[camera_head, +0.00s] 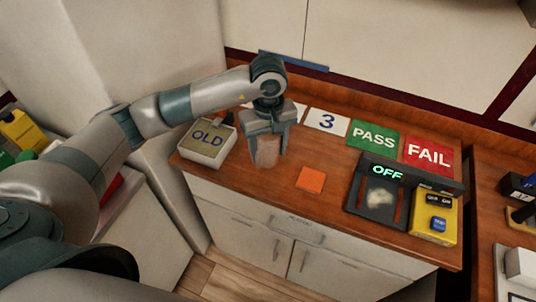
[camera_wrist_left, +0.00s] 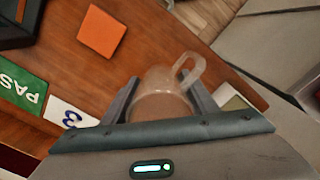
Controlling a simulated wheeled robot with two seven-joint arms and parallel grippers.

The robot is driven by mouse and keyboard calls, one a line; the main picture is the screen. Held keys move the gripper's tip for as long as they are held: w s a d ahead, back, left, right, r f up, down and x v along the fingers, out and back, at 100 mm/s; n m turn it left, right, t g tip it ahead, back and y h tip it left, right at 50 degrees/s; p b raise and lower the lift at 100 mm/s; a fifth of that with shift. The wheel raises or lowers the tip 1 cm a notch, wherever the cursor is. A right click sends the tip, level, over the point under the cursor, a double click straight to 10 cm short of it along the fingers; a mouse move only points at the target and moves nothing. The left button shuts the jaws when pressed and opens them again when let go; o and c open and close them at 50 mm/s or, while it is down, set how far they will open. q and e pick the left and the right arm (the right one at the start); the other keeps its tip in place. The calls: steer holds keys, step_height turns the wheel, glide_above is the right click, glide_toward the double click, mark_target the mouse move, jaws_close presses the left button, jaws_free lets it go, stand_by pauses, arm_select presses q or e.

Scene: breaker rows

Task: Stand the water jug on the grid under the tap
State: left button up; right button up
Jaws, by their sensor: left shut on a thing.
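The water jug (camera_head: 266,153) is a clear, faintly pinkish vessel. It also shows in the left wrist view (camera_wrist_left: 158,88), with its loop handle pointing to the upper right. My left gripper (camera_head: 268,138) points down over the wooden counter and is shut on the jug, with one finger (camera_wrist_left: 162,102) on each side of it. I cannot tell whether the jug's base touches the counter. I cannot make out a tap or a grid under one in either view. My right gripper is in neither view.
A box marked OLD (camera_head: 206,142) stands left of the jug. An orange square (camera_head: 311,180) lies to its right. Number cards (camera_head: 327,122), PASS (camera_head: 374,138) and FAIL (camera_head: 428,154) signs lie behind. A black device reading OFF (camera_head: 362,207) and a yellow box (camera_head: 432,228) stand at right.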

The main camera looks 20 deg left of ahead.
mark_target(268, 159)
arm_select(q)
steer(key=shift+f, duration=0.1)
step_height(268, 159, down, 3)
steer(key=shift+r+p, duration=0.1)
steer(key=shift+p, duration=0.95)
steer(key=shift+f, duration=0.55)
steer(key=shift+f, duration=0.2)
steer(key=o, duration=1.1)
steer(key=shift+r, duration=0.15)
